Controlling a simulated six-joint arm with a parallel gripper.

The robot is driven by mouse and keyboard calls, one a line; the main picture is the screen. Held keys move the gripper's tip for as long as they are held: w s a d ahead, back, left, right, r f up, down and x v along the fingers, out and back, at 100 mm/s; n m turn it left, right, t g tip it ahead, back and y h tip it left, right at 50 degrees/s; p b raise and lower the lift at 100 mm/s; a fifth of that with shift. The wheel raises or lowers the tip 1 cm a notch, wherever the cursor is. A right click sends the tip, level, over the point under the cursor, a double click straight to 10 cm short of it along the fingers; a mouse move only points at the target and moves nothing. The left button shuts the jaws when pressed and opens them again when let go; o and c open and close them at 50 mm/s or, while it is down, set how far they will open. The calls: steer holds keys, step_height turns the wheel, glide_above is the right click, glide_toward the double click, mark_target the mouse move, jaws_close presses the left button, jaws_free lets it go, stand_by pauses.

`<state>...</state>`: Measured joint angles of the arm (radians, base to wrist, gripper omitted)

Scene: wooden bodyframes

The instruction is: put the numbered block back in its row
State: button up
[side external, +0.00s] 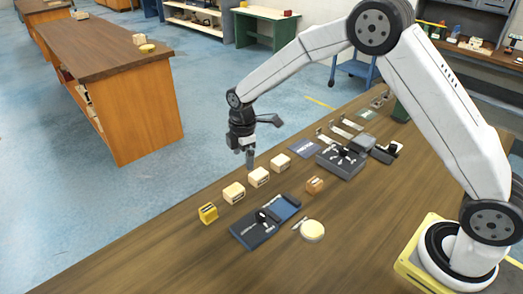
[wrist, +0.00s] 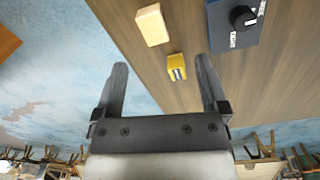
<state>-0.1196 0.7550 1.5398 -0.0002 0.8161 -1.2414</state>
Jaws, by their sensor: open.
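Several pale wooden blocks stand in a slanting row along the table's far edge in the side view: one at the left (side external: 234,193), one in the middle (side external: 259,177) and one at the right (side external: 280,163). A yellow block (side external: 208,213) stands at the row's left end. An orange-brown block (side external: 314,185) stands apart, off the row. I cannot read numbers on any of them. My gripper (side external: 250,164) points down beside the middle pale block. In the wrist view my gripper (wrist: 160,66) is open and empty, with the yellow block (wrist: 176,67) and a pale block (wrist: 152,25) beyond its fingers.
A dark blue box with a knob (side external: 254,232) lies in front of the row; it also shows in the wrist view (wrist: 225,30). A grey-black device (side external: 340,163) stands farther right. The table's left front is bare.

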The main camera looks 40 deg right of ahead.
steer(key=s+d+r+m+t, duration=0.1)
steer(key=s+d+r+m, duration=0.1)
steer(key=s+m, duration=0.5)
steer(key=s+d+r+m+t, duration=0.1)
steer(key=s+d+m, duration=0.3)
steer(key=s, duration=1.2)
steer(key=r+m, duration=0.1)
steer(key=m, duration=0.3)
steer(key=shift+s+r+m, duration=0.25)
steer(key=shift+m, duration=0.05)
steer(key=shift+d, duration=0.1)
